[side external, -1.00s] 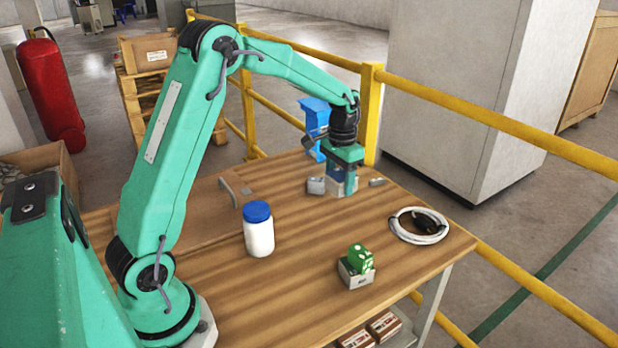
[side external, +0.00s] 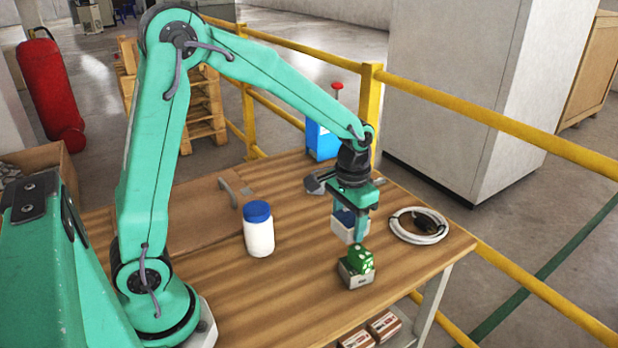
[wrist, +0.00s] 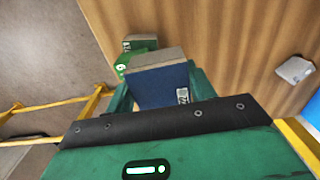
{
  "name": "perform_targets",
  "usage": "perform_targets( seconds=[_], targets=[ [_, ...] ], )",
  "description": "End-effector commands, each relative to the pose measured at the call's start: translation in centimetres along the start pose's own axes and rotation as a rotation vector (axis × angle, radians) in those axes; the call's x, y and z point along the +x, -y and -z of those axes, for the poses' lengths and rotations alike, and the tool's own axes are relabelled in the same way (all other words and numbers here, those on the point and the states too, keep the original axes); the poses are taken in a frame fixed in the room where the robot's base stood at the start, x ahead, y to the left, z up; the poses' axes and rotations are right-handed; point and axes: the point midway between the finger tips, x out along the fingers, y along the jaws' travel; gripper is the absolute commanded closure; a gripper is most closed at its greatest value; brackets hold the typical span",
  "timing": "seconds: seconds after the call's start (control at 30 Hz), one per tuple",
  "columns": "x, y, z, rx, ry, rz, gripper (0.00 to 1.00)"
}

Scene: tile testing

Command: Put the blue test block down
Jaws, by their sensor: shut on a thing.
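The blue test block (side external: 345,217) has a pale grey lower part and is between the fingers of my gripper (side external: 352,215). In the wrist view the block (wrist: 160,87) shows a blue face with a small label and a grey end, between green fingers. My gripper is shut on it and points down over the right part of the table. I cannot tell the exact gap between the blue block and the table.
A white jar with a blue lid (side external: 258,232) stands left of my gripper. A coiled white cable (side external: 420,238) lies to the right. A blue box (side external: 320,143) stands at the table's back. The table (side external: 290,290) is clear at the front left. Yellow rails (side external: 480,108) run behind.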

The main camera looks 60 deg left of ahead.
Motion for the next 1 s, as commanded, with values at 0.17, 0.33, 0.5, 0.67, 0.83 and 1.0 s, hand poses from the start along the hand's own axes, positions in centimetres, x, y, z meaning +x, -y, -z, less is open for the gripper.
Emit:
perform_targets(
  seconds=[0.17, 0.33, 0.5, 0.67, 0.83, 1.0],
  targets=[
    [1.1, 1.9, 0.7, -0.005, 0.001, 0.0, 0.8],
    [2.8, 4.4, 1.6, -0.005, 0.002, 0.0, 0.8],
    [4.4, 7.0, 2.6, -0.005, 0.002, 0.0, 0.8],
    [5.8, 9.1, 3.4, -0.004, 0.0, 0.0, 0.8],
    [6.5, 10.3, 3.9, -0.002, -0.001, 0.0, 0.8],
    [6.7, 10.5, 4.0, 0.0, -0.001, 0.0, 0.8]
  ],
)
